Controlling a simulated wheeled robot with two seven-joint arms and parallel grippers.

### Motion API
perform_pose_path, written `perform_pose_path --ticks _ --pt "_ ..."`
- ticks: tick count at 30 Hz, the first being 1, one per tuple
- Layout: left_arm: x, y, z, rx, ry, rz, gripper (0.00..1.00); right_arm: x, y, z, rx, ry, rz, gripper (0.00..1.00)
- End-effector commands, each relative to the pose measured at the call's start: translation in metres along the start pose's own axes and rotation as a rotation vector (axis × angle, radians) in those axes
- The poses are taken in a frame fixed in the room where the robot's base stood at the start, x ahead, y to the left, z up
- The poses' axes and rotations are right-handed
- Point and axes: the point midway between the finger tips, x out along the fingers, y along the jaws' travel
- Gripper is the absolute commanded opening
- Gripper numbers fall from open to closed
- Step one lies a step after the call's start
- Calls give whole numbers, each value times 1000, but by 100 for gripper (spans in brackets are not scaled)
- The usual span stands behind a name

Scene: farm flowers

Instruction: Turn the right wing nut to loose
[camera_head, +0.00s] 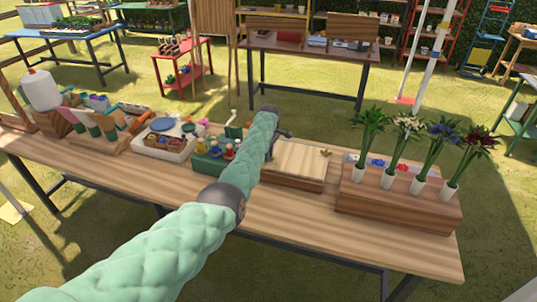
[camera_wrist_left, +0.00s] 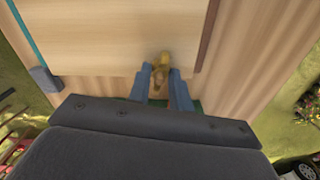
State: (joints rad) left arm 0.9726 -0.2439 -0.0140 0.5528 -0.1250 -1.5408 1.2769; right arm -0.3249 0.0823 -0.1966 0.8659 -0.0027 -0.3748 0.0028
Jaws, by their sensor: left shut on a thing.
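A flat wooden press with a pale board (camera_head: 298,160) on top stands in the middle of the table. A small brass wing nut (camera_head: 325,152) shows free at the board's right side in the head view. My left gripper (camera_head: 287,133) is at the board's back left corner there, largely hidden behind my arm. In the left wrist view its two blue-grey fingers (camera_wrist_left: 160,84) are shut on a brass wing nut (camera_wrist_left: 161,70) at the edge of the pale board (camera_wrist_left: 120,35). This looks like a different wing nut from the free one. My right gripper is not in view.
A wooden stand (camera_head: 395,200) with several flowers in white vases is right of the press. The table's front strip (camera_head: 300,215) is clear.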

Motion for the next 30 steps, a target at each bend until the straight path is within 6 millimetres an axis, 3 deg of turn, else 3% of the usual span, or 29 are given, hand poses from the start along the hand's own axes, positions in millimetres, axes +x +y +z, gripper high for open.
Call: perform_pose_path --ticks 14,29,30 --pt "1 0 1 -196 -1 -1 0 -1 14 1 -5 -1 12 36" --pt "1 0 1 -210 -1 -1 0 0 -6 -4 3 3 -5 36" --pt "1 0 1 -210 -1 -1 28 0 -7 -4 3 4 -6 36"
